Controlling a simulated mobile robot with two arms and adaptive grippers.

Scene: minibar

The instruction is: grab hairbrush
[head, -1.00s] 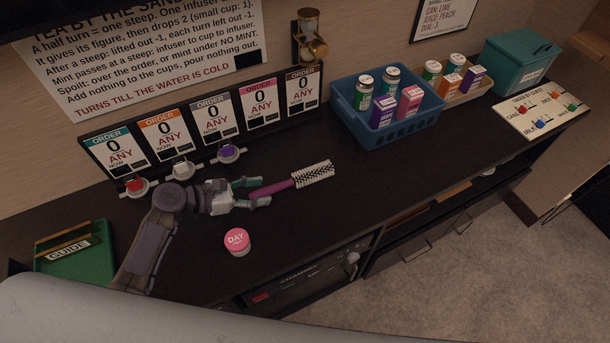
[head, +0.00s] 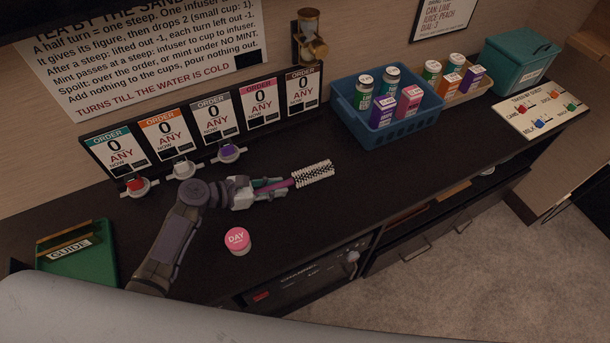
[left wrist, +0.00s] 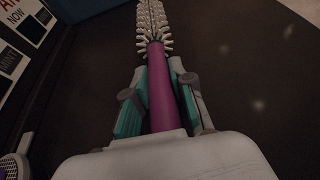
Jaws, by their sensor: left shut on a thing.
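The hairbrush has a magenta handle and a round head of white bristles (head: 313,174). It lies along the middle of the dark counter, bristles toward the right. My left gripper (head: 272,185) is shut on its handle, with the fingers on both sides. In the left wrist view the magenta handle (left wrist: 160,88) runs between the teal finger pads, and the bristles point away from me. I cannot tell whether the brush touches the counter. My right gripper is not in view.
A pink-lidded DAY jar (head: 237,240) stands in front of my left arm. A blue basket (head: 407,128) of cans and cartons is at the back right. Order cards (head: 164,135) and knobs (head: 184,169) line the back. A green GUIDE tray (head: 88,265) sits at left. Counter right of the brush is clear.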

